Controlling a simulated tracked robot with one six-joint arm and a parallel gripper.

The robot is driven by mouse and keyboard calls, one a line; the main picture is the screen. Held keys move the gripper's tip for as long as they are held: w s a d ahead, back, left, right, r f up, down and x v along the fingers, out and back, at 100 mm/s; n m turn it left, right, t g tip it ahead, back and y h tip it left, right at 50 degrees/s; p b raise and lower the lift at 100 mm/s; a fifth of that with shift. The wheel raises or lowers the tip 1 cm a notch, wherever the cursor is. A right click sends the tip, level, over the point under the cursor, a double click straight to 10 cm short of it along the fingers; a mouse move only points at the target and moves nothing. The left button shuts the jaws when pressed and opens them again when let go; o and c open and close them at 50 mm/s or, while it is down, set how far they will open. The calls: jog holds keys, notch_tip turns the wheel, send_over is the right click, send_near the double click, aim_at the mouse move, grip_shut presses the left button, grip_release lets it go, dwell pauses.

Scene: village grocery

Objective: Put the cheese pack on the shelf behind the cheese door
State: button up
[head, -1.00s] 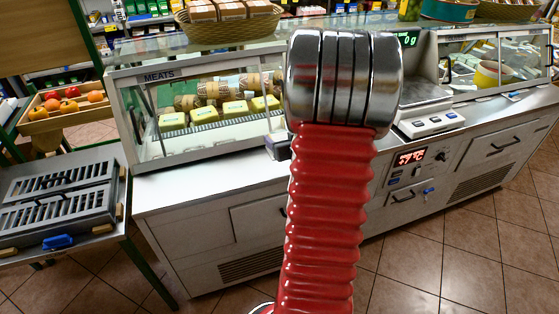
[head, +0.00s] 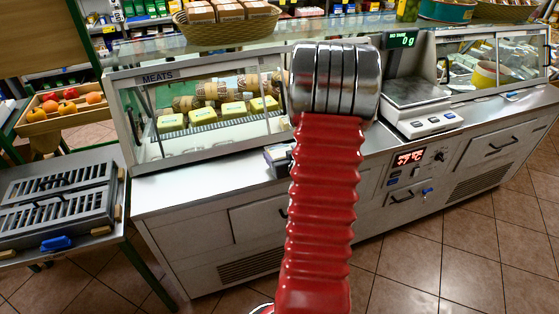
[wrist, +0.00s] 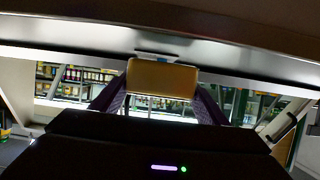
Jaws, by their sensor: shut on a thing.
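In the wrist view my gripper (wrist: 162,92) has its two purple fingers closed on the sides of a tan-yellow block, the cheese pack (wrist: 162,78). In the head view my red arm and its metal joint hide the gripper and most of what it holds. Another glass case (head: 510,62) is at the right, with a yellow bowl and packs. I cannot read a cheese label on any door.
A scale (head: 415,92) reading 0 g stands on the counter right of my arm. A small dark and pale object (head: 279,156) shows beside the arm, partly hidden. A grated metal unit (head: 60,200) is at the left. A basket (head: 228,29) sits on top of the case.

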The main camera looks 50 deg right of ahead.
jog(key=shift+f, duration=1)
jog(key=shift+f, duration=0.1)
jog(key=o, duration=1.2)
jog(key=shift+o, duration=0.2)
